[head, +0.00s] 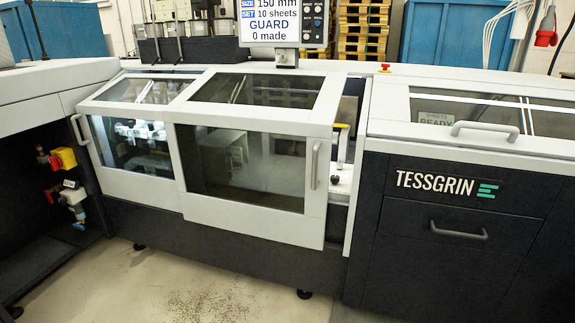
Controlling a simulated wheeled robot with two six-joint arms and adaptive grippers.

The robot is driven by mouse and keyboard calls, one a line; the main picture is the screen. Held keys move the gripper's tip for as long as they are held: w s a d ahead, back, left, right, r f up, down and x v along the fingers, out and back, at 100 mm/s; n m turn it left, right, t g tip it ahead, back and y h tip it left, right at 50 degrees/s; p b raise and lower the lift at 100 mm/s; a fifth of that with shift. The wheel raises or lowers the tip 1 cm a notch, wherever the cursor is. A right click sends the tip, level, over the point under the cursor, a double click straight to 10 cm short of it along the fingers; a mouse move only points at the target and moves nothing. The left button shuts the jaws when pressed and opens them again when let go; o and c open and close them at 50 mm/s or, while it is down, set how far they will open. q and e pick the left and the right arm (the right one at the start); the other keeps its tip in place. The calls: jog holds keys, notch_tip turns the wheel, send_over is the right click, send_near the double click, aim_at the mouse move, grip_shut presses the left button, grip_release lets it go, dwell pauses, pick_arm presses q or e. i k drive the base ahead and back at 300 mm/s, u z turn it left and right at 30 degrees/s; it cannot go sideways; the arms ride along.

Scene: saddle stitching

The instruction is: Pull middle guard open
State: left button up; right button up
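The middle guard (250,211) is a white-framed cover with a dark window and a sloping top pane. A narrow gap (342,180) shows between the guard's right edge and the housing on the right. Inside the gap I see a yellow-topped part (341,126) and pale machine parts. The guard stands partly open, its left side meeting the left guard (133,145). Neither of my grippers is in view.
The left guard has its own handle (79,130). On the right are a horizontal guard handle (485,130) and a drawer handle (459,232). The screen (271,20) reads GUARD and 0 made. A red button (385,68) sits on top. The floor (200,285) in front is clear apart from scattered debris.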

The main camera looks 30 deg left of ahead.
aim_at(250, 155)
jog(key=u, duration=0.35)
jog(key=i, duration=1.25)
jog(key=z, duration=0.65)
